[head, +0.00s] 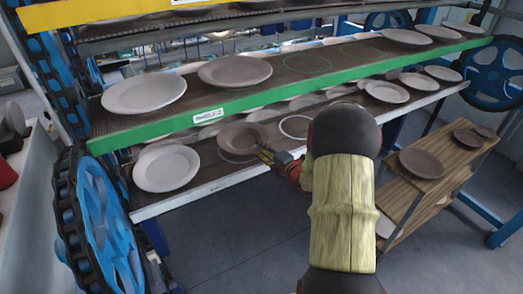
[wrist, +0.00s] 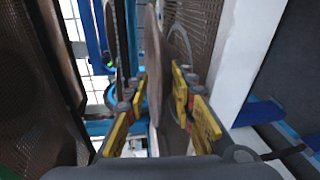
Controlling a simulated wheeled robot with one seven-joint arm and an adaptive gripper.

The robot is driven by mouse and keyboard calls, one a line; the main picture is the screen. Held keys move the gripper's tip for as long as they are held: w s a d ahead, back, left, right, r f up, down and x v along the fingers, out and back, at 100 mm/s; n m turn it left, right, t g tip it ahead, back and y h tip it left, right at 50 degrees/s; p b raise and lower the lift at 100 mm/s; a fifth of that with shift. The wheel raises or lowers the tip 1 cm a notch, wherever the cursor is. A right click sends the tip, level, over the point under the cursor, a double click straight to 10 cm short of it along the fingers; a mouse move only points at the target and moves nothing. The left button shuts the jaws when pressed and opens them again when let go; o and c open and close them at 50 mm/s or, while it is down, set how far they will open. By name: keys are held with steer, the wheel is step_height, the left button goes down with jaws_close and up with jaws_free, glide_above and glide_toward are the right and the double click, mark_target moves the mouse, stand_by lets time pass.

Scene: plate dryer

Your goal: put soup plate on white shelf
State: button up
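The brown soup plate (head: 243,137) is in my gripper (head: 268,154), which holds it by its near right rim. In the wrist view the plate (wrist: 153,70) shows edge-on between the yellow finger pads of my gripper (wrist: 158,98). The plate is roughly level over the white-edged shelf (head: 222,182), below the green-edged shelf. A small gap seems to separate it from the shelf surface. It partly covers a grey ring mark on the shelf and sits a little beyond it.
A white plate (head: 166,168) stands left on the white shelf; an empty ring (head: 295,127) lies to the right. The green-edged shelf (head: 290,98) overhangs closely, with plates on it. A wooden stand (head: 447,160) with brown plates is at right. Blue wheels (head: 100,225) flank the rack.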

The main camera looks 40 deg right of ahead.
steer(key=shift+r, duration=0.15)
steer(key=v, duration=1.2)
steer(key=w+a+r+m+g+h, duration=0.3)
steer(key=w+a+r+m+g, duration=0.15)
steer(key=a+r+m, duration=0.55)
steer(key=s+a+r+m+g+y, duration=0.1)
steer(key=s+a+m+g+y, duration=0.1)
steer(key=s+a, duration=0.8)
steer(key=s+a+r+m+g+y, duration=0.2)
steer(key=s+a+m, duration=0.3)
steer(key=s+a, duration=0.5)
steer(key=a+g+y, duration=0.1)
steer(key=a, duration=0.3)
steer(key=shift+a+r+g, duration=0.15)
steer(key=shift+a+g, duration=0.1)
steer(key=shift+g, duration=0.1)
